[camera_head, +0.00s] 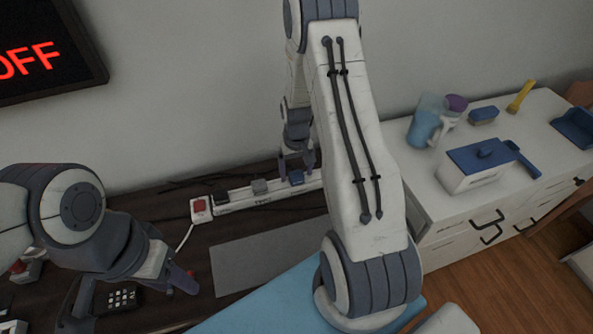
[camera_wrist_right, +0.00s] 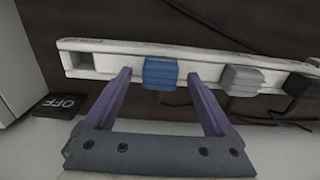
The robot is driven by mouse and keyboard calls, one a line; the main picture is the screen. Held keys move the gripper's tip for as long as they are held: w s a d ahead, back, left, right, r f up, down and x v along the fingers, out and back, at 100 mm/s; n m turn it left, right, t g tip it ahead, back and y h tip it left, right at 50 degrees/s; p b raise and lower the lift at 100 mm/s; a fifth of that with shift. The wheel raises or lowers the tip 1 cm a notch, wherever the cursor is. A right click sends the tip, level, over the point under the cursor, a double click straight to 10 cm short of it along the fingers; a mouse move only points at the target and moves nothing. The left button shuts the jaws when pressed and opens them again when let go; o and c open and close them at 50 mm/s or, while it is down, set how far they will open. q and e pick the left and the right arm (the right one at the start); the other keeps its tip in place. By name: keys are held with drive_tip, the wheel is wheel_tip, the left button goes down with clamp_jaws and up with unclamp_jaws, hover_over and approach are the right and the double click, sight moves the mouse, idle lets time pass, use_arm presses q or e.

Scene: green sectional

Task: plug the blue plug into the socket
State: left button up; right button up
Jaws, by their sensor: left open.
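The blue plug (camera_head: 296,178) sits on the white power strip (camera_head: 240,205), near the strip's right part in the head view. In the right wrist view the blue plug (camera_wrist_right: 160,73) rests against the strip (camera_wrist_right: 110,64), with an empty socket opening to its left. I cannot tell how deep the plug is seated. My right gripper (camera_head: 297,168) is open at the strip; in the right wrist view its fingers (camera_wrist_right: 160,76) stand on either side of the plug, with gaps. My left gripper (camera_head: 130,298) is open and empty at the lower left, away from the strip.
A grey plug (camera_wrist_right: 242,78) and a black plug (camera_wrist_right: 300,86) sit further along the strip. A red switch (camera_head: 199,206) is at its left end. A grey mat (camera_head: 265,258) lies in front. A white cabinet (camera_head: 450,240) stands right. Black cables lie behind the strip.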

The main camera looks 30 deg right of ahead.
sight(294, 175)
wheel_tip(294, 175, up, 10)
drive_tip(key=shift+r+b, duration=0.25)
drive_tip(key=shift+b, duration=0.15)
idle(0.3)
drive_tip(key=s+a+r+n, duration=0.2)
drive_tip(key=s+a+r, duration=0.15)
drive_tip(key=a, duration=0.55)
drive_tip(key=s+a+r+n, duration=0.3)
drive_tip(key=a+r, duration=0.1)
drive_tip(key=a, duration=0.5)
drive_tip(key=s+a+r+n, duration=0.2)
drive_tip(key=s+a, duration=0.2)
drive_tip(key=s, duration=0.4)
drive_tip(key=s+a+r+n+y, duration=0.1)
drive_tip(key=s+a+n, duration=0.2)
drive_tip(key=s, duration=0.6)
drive_tip(key=shift+a+r, duration=0.4)
drive_tip(key=shift+a, duration=0.6)
